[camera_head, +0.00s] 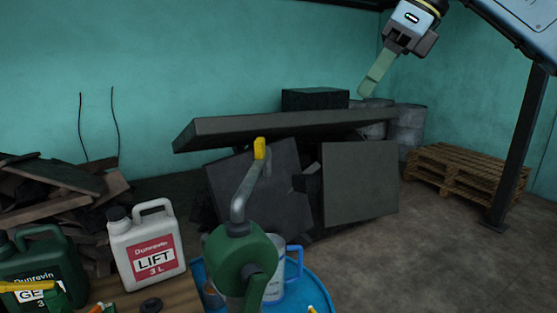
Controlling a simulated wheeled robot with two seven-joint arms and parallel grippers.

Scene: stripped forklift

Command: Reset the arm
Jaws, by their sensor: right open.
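My right gripper (378,74) hangs in the air at the upper right of the head view, at the end of my arm that comes in from the top right corner. Its pale green fingers point down and to the left. They are seen nearly edge-on, and nothing is held between them. It is apart from everything around it. My left gripper is not in view.
A white LIFT canister (148,250) and a dark green canister (45,265) stand at the lower left. A green can with a grey spout (240,250) and a clear jug (285,275) stand on a blue drum (325,297). Dark slabs (290,126), a pallet (465,175) and a post (520,150) stand behind.

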